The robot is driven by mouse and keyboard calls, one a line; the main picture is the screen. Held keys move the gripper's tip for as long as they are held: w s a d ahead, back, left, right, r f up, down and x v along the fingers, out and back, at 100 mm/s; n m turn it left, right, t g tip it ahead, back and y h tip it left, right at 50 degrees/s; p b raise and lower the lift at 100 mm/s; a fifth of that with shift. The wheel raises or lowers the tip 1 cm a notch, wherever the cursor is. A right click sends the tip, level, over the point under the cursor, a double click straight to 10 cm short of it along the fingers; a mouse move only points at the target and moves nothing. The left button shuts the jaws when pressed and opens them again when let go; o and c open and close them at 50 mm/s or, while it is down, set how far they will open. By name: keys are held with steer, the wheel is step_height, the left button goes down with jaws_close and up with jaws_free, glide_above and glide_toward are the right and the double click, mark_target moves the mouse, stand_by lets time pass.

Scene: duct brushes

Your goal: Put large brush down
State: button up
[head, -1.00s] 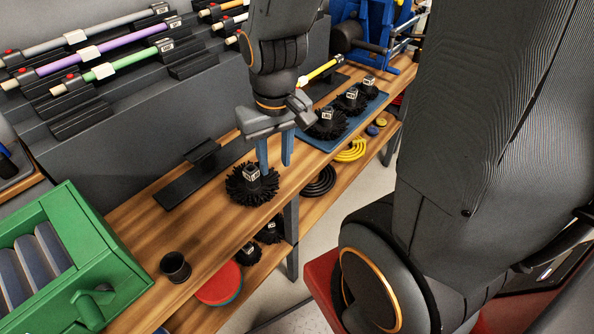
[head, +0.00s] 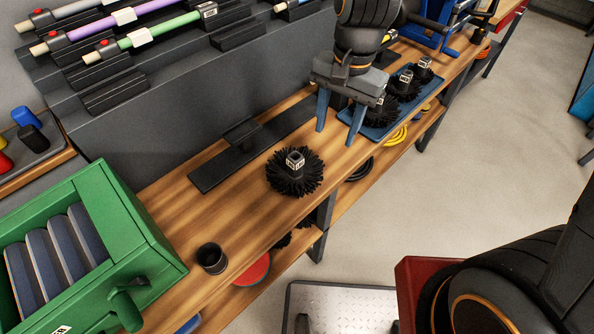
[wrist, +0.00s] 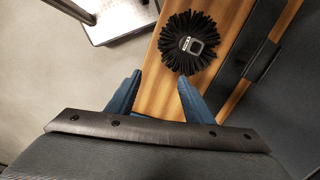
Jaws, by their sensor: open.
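The large brush (head: 295,172) is a round black bristle head with a pale, marked square socket on top. It rests upright on the wooden bench top (head: 222,205), near its front edge. It also shows in the wrist view (wrist: 188,43), beyond the fingertips. My gripper (head: 337,136) is open and empty, with its blue fingers apart. It is above the bench, to the right of the brush and clear of it. In the wrist view my gripper (wrist: 160,85) has nothing between its fingers.
A blue tray (head: 376,132) with several black brushes stands behind my gripper. A black cup (head: 211,258) and a green box (head: 140,245) with grey-blue rolls are at the left. A black plate with a block (head: 240,140) lies behind the brush. A lower shelf holds coiled hoses (head: 397,136).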

mark_target(295, 157)
steer(key=a, duration=0.2)
steer(key=a+m, duration=0.1)
steer(key=a, duration=0.2)
steer(key=a+f+m, duration=0.1)
steer(key=a, duration=0.2)
steer(key=shift+s+g, duration=0.3)
steer(key=shift+g, duration=0.1)
steer(key=shift+m, duration=0.4)
steer(key=f, duration=0.2)
steer(key=f+p, duration=0.1)
steer(key=f, duration=0.1)
steer(key=s+f, duration=0.1)
steer(key=f, duration=0.1)
steer(key=shift+a+f+p, duration=0.2)
steer(key=shift+f+p, duration=0.1)
steer(key=shift+p, duration=0.05)
steer(key=shift+f, duration=0.6)
jaws_close()
